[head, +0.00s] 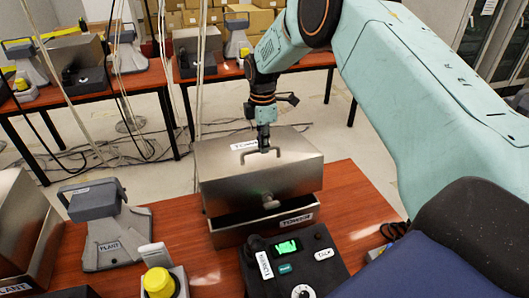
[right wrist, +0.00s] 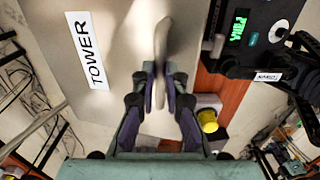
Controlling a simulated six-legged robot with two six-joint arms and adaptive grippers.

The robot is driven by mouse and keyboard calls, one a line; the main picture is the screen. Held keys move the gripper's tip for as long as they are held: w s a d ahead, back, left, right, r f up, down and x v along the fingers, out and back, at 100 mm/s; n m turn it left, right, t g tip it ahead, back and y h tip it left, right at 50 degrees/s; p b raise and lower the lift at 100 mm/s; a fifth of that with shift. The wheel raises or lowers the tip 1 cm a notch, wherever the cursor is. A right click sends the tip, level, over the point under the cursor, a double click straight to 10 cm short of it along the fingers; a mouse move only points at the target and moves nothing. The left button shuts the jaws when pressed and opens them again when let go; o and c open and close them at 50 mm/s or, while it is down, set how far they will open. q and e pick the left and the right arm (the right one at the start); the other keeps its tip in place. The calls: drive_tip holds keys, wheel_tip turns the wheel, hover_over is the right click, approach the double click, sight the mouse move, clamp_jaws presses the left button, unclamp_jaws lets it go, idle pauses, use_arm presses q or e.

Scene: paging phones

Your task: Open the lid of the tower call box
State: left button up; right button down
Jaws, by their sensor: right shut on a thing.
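The tower call box (head: 228,236) is a metal box on the red-brown table, with a TOWER label on its front. Its lid (head: 225,175) has a bar handle on top and a round knob (head: 269,200) at the front. A dark gap shows between the lid and the lower box at the front. My right gripper (head: 264,146) reaches down from above and is shut on the lid's handle. In the right wrist view the fingers (right wrist: 160,85) close on both sides of the handle (right wrist: 161,40), beside the TOWER label (right wrist: 85,50). My left gripper is out of view.
A black console (head: 318,262) with a green display stands right in front of the box. Cables hang behind the box.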

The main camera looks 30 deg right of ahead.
drive_tip(key=shift+g, duration=0.3)
drive_tip(key=shift+w+d+r+b, duration=0.2)
drive_tip(key=shift+w+r, duration=0.3)
drive_tip(key=shift+w, duration=0.2)
drive_tip(key=shift+w+d+r+b, duration=0.15)
drive_tip(key=shift+w+r+b, duration=0.05)
drive_tip(key=shift+w+r, duration=0.4)
drive_tip(key=shift+w+d+r+b, duration=0.2)
drive_tip(key=shift+w+r, duration=0.25)
drive_tip(key=shift+w, duration=0.3)
drive_tip(key=c, duration=1.4)
unclamp_jaws()
drive_tip(key=r, duration=1.2)
drive_tip(key=shift+w, duration=0.25)
drive_tip(key=shift+f, duration=0.1)
